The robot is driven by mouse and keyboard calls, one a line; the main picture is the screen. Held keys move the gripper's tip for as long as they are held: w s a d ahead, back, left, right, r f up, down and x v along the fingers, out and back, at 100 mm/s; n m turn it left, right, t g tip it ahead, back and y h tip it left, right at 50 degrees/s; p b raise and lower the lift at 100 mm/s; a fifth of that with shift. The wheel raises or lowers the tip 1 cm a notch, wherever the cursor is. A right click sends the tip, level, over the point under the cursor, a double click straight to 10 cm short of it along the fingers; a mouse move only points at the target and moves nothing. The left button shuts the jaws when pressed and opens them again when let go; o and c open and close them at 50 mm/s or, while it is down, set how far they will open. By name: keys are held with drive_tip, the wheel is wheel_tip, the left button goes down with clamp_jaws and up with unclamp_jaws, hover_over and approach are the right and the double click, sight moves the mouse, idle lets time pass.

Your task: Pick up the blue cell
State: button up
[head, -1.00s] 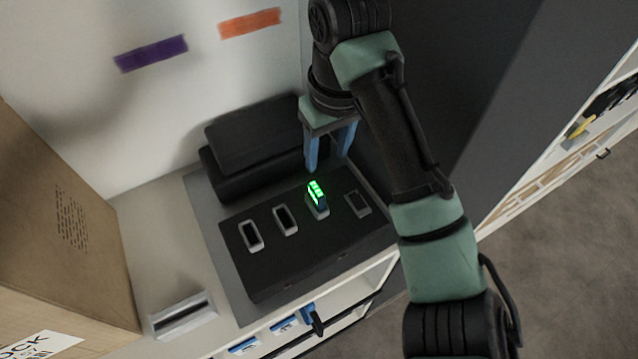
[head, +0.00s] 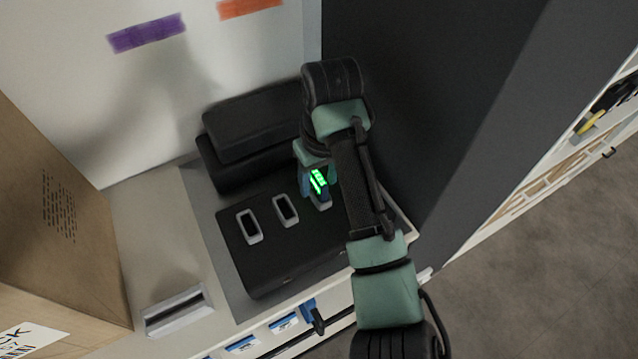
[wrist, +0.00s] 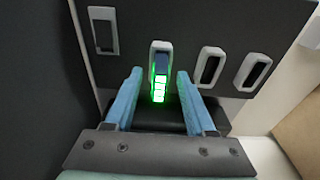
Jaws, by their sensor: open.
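The blue cell (wrist: 161,66) stands in a grey-rimmed slot of the black dock, with lit green bars on its near face. In the head view the cell (head: 319,182) shows mostly as its green light, partly hidden by my gripper. My gripper (wrist: 159,75) has its two blue fingers apart, one on each side of the cell, with gaps visible between fingers and cell. In the head view my gripper (head: 314,180) is down at the cell, and my arm hides part of the dock.
The black dock (head: 262,270) has other empty slots (head: 249,227) beside the cell. A black box-like part (head: 255,125) rises behind it. A dark panel (head: 430,90) stands close on the right. A cardboard carton (head: 60,200) and a grey slotted block (head: 178,312) are at left.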

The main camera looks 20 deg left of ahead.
clamp_jaws()
idle(1.4)
